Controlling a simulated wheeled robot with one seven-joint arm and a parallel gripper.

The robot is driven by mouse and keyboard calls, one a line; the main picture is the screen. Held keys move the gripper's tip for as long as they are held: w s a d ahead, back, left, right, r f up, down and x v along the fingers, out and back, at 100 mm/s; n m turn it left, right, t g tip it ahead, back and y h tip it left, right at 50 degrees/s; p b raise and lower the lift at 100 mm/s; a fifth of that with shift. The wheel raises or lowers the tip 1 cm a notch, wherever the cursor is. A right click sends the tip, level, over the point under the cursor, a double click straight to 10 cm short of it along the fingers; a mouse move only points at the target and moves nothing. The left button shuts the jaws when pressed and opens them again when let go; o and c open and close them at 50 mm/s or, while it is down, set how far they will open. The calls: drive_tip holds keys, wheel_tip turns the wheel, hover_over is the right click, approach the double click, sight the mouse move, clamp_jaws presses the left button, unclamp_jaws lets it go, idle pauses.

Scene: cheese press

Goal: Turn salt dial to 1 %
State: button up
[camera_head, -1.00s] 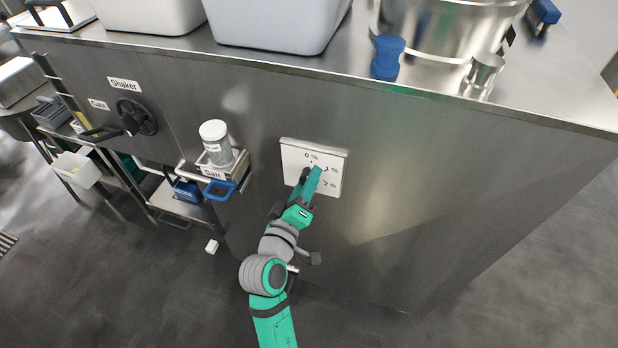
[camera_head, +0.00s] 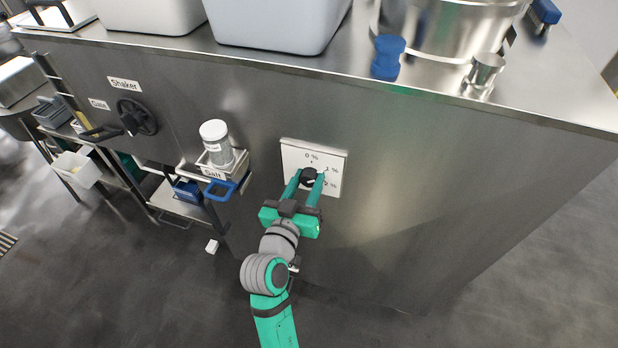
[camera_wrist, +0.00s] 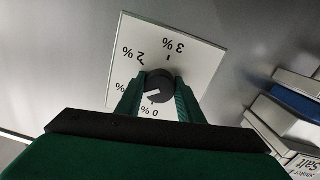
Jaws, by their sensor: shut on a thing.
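The black salt dial (camera_head: 309,177) sits on a white plate (camera_head: 294,160) on the steel front panel. My gripper (camera_head: 308,180) is shut on the dial, one green finger on its left and one on its right. In the wrist view, the dial (camera_wrist: 160,84) lies between the fingers and the plate (camera_wrist: 200,62) appears upside down. Its marks 0 %, 2 % and 3 % are readable there; the 1 % mark is partly covered by a finger. The dial's white pointer points to the lower left in that view, seemingly between 0 % and 1 %.
A salt shaker (camera_head: 216,145) stands in a holder left of the plate, with a blue handle (camera_head: 222,188) below it. A black handwheel (camera_head: 137,117) is farther left. The panel right of the plate is bare.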

drive_tip(key=shift+m, duration=0.5)
drive_tip(key=o, duration=1)
drive_tip(key=shift+o, duration=0.2)
drive_tip(key=v, duration=1.1)
drive_tip(key=shift+w, duration=0.1)
